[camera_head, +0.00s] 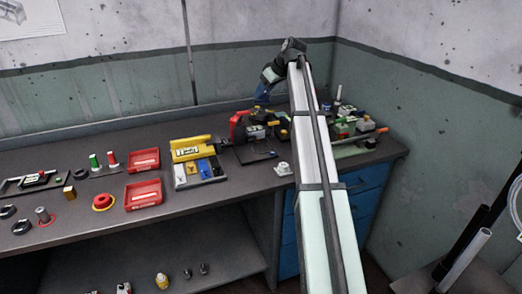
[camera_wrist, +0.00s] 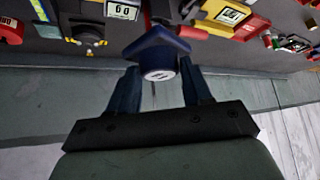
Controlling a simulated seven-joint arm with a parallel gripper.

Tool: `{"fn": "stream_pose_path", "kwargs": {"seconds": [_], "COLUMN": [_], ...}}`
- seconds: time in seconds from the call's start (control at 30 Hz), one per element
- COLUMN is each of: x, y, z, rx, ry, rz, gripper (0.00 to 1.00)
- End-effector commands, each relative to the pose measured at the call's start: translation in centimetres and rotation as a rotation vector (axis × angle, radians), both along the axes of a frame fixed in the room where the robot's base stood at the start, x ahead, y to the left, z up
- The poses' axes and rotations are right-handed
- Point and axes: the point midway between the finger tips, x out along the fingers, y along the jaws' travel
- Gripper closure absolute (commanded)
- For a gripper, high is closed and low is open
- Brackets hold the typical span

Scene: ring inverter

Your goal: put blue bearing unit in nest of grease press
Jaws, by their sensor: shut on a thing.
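The blue bearing unit (camera_wrist: 157,50) is dark blue with a pale round face marked in dark print. In the wrist view it sits between the fingers of my gripper (camera_wrist: 158,82), which is shut on it. In the head view my gripper (camera_head: 264,88) holds the blue unit (camera_head: 262,92) up above the back of the bench, over a red-and-black machine (camera_head: 240,124). The unit is clear of the bench. I cannot tell which machine is the grease press, and I cannot make out its nest.
A yellow machine (camera_head: 190,148) with a coloured tray stands left of the red-and-black one. Red bins (camera_head: 143,195) lie farther left. A white bearing unit (camera_head: 283,169) lies near the front edge. Green and yellow items (camera_head: 350,128) crowd the right end, partly behind my arm.

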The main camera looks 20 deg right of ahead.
Motion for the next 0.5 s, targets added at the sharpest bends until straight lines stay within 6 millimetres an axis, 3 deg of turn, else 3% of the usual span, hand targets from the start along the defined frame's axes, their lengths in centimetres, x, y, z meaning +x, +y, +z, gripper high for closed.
{"fn": "stream_pose_path", "kwargs": {"seconds": [0.03,0.17,0.5], "x": [1.8,3.5,3.8], "y": [-1.0,-1.6,-1.2], "z": [1.2,2.7,3.6], "rx": [0.003,0.008,0.019], "ry": [-0.001,-0.008,-0.030], "rz": [0.046,0.198,0.437], "gripper": [1.00,1.00,1.00]}}
